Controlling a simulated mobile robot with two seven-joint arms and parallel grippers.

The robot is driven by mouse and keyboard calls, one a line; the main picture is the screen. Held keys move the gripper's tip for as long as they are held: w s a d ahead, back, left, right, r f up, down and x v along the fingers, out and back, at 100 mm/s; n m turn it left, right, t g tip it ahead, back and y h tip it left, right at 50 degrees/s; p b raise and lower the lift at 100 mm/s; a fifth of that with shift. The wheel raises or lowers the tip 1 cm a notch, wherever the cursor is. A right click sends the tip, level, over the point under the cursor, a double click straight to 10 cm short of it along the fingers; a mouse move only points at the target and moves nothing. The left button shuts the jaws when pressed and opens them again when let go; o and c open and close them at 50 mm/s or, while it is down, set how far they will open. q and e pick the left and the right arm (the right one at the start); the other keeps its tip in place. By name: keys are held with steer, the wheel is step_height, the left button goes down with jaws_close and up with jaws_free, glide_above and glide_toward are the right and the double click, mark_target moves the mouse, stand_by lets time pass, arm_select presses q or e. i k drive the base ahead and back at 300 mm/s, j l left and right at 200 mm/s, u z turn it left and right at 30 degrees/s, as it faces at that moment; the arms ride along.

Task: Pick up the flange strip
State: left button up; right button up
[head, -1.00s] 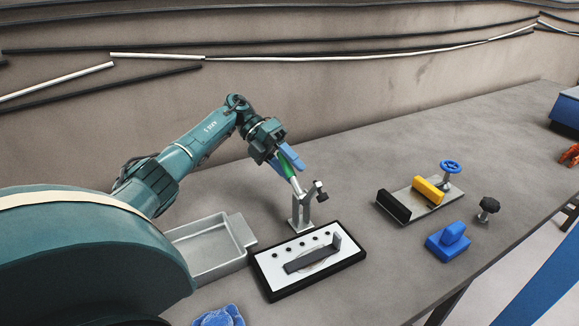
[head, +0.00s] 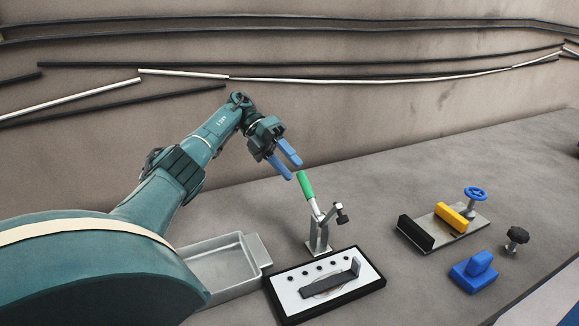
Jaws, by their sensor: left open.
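A dark grey strip with an upturned right end (head: 322,286), which looks like the flange strip, lies on a white panel in a black frame (head: 378,284) at the bottom centre. A lever clamp with a green handle (head: 305,186) stands behind the panel on a metal bracket (head: 319,238). My left gripper (head: 296,172) has blue fingers spread apart, with nothing seen between them. Its tips are just up and left of the green handle's top, well above the strip. My right gripper is out of view.
A grey metal tray (head: 222,268) stands left of the panel, partly behind my left arm. To the right are a metal plate with black and yellow blocks (head: 447,230), a blue handwheel (head: 475,194), a black knob (head: 517,236) and a blue block (head: 474,272). The table between is clear.

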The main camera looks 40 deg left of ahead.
mark_target(314, 288)
steer(key=k+l, duration=0.35)
steer(key=l, duration=0.15)
steer(key=k+l, duration=0.75)
steer(key=l, duration=0.3)
